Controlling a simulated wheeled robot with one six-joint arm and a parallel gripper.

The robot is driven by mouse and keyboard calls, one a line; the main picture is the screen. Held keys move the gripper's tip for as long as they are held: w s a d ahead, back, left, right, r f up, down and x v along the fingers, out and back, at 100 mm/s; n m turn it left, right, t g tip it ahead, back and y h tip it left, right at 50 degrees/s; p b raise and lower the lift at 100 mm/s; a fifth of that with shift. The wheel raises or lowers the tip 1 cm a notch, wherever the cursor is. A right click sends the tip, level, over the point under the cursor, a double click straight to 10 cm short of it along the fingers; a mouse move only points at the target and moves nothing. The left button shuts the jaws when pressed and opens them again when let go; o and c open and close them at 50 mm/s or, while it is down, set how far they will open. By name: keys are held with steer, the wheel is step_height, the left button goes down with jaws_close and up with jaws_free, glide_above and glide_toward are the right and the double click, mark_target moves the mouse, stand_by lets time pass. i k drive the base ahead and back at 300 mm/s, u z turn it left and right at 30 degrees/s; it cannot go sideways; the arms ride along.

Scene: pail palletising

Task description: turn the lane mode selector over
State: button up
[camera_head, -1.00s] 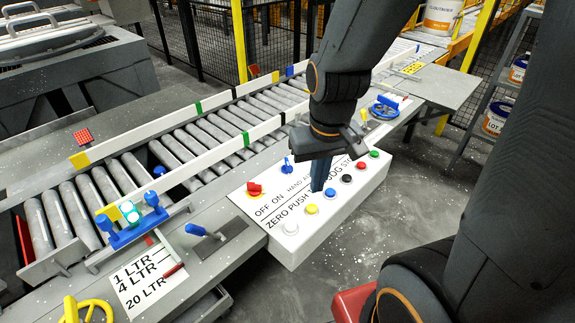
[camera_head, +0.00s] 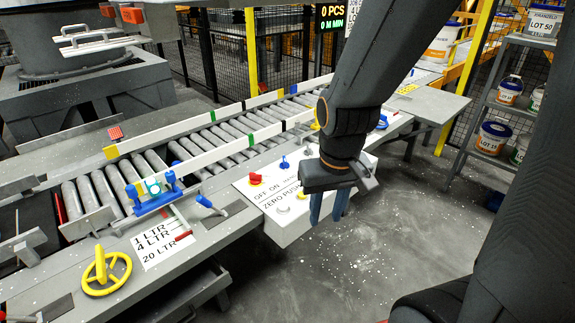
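The white control panel (camera_head: 285,229) stands at the front edge of the conveyor, with printed words including "OFF ON" and "ZERO PUSH". A red knob (camera_head: 255,178) sits at its left by "OFF ON". A small blue knob (camera_head: 284,163) stands upright to the right of it, by partly covered lettering. No label in view names the lane mode selector, so I cannot tell for sure which knob it is. My gripper (camera_head: 328,213) points down at the panel's right part, its two blue fingers apart and empty. It hides most of the coloured push buttons.
A blue lever (camera_head: 205,202), a "1 LTR 4 LTR 20 LTR" plate (camera_head: 155,247) and a yellow handwheel (camera_head: 105,272) lie left of the panel. The roller conveyor (camera_head: 215,138) runs behind. A shelf (camera_head: 480,110) with pails stands at the right. The floor before the panel is clear.

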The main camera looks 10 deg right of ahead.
mark_target(285, 165)
steer(key=u, duration=0.2)
steer(key=i, duration=1.05)
steer(key=z, duration=0.35)
